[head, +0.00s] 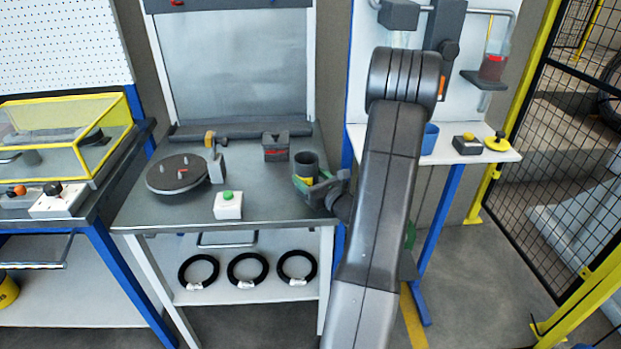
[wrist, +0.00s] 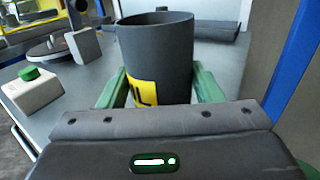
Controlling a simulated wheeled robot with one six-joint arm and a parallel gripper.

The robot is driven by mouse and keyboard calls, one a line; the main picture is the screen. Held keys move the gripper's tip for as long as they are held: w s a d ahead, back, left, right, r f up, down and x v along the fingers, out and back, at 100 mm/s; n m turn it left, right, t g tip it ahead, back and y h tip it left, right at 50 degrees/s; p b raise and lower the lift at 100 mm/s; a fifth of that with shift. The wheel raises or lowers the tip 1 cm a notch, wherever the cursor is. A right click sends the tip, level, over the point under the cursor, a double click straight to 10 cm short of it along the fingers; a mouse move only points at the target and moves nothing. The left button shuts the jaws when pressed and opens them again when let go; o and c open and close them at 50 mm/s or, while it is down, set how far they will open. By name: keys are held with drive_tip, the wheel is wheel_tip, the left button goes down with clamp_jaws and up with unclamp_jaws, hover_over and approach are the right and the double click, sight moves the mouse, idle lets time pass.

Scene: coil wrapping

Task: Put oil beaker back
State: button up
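The oil beaker (head: 306,163) is a dark grey open cup with a yellow label. It stands upright at the right side of the middle workbench. In the wrist view the beaker (wrist: 157,48) fills the space between my green fingers, with part of its black lettering showing. My gripper (head: 318,186) reaches in from the right, low on the beaker. In the wrist view my gripper (wrist: 160,87) has one finger along each side of it. Whether the fingers press on it is not clear. The beaker's base is hidden.
A round turntable (head: 178,173), a white box with a green button (head: 228,205) and a dark grey block (head: 275,147) share the middle bench (head: 160,215). A right-hand station holds a blue cup (head: 429,138) and a yellow-topped button (head: 497,143). Black rings (head: 248,270) lie below.

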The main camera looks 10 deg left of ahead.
drive_tip(key=o, duration=0.4)
drive_tip(key=shift+r+p, duration=0.3)
drive_tip(key=shift+p, duration=0.1)
drive_tip(key=b+v, duration=0.2)
drive_tip(key=v, duration=1)
drive_tip(key=shift+f, duration=0.15)
